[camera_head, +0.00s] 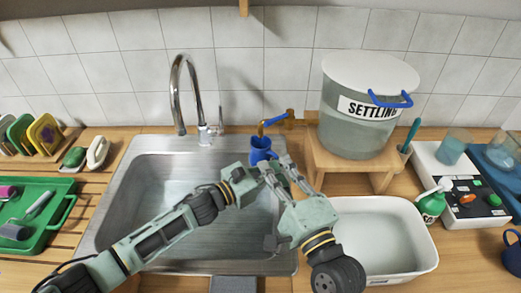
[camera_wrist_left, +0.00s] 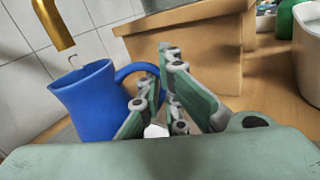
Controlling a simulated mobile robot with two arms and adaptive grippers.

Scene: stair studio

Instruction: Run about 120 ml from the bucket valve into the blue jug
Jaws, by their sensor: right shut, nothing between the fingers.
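The white-lidded bucket (camera_head: 365,115), labelled SETTLING, stands on a wooden stand. Its brass valve (camera_head: 289,113) has a blue lever (camera_head: 275,119); the spout points down. The blue jug (camera_head: 260,150) is below the spout, over the sink's back right side. In the left wrist view the jug (camera_wrist_left: 88,102) is below and beside the brass spout (camera_wrist_left: 55,25); no stream is clearly visible. My left gripper (camera_wrist_left: 160,85) is shut on the jug's handle, at right. My right gripper (camera_head: 291,168) is shut and empty, just right of the jug. The jug's contents are hidden.
The steel sink (camera_head: 150,220) with its tall tap (camera_head: 176,95) lies under my left arm. A white basin (camera_head: 385,240) is in front of the stand (camera_head: 318,160). A green soap bottle (camera_head: 430,206) and a control panel (camera_head: 470,195) stand at right. A green tray (camera_head: 45,230) lies at left.

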